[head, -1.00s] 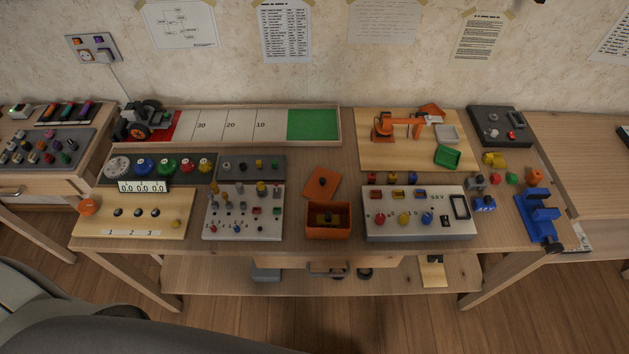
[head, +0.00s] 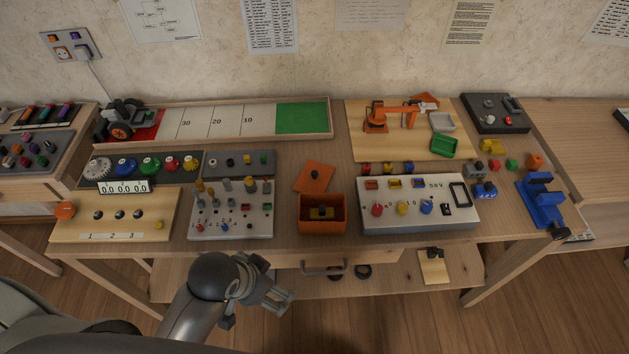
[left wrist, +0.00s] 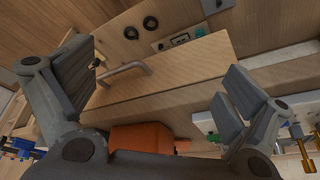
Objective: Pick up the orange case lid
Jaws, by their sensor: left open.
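The orange case lid (head: 315,177) lies flat and slightly turned on the table, with a small dark knob on its top. Just in front of it stands the open orange case (head: 322,228), with a dark and yellow part inside. My left gripper (head: 279,297) is in front of the table edge, below and left of the case, empty and apart from the lid. In the left wrist view its fingers (left wrist: 160,88) are spread wide. An orange surface, likely the case, shows there low between them, partly hidden by the gripper. My right gripper is not in view.
A grey peg panel (head: 232,222) stands left of the case and a grey shape box (head: 420,213) stands right of it. A board with a small orange crane (head: 376,118) is behind to the right. A drawer handle (head: 323,270) sticks out below the table edge.

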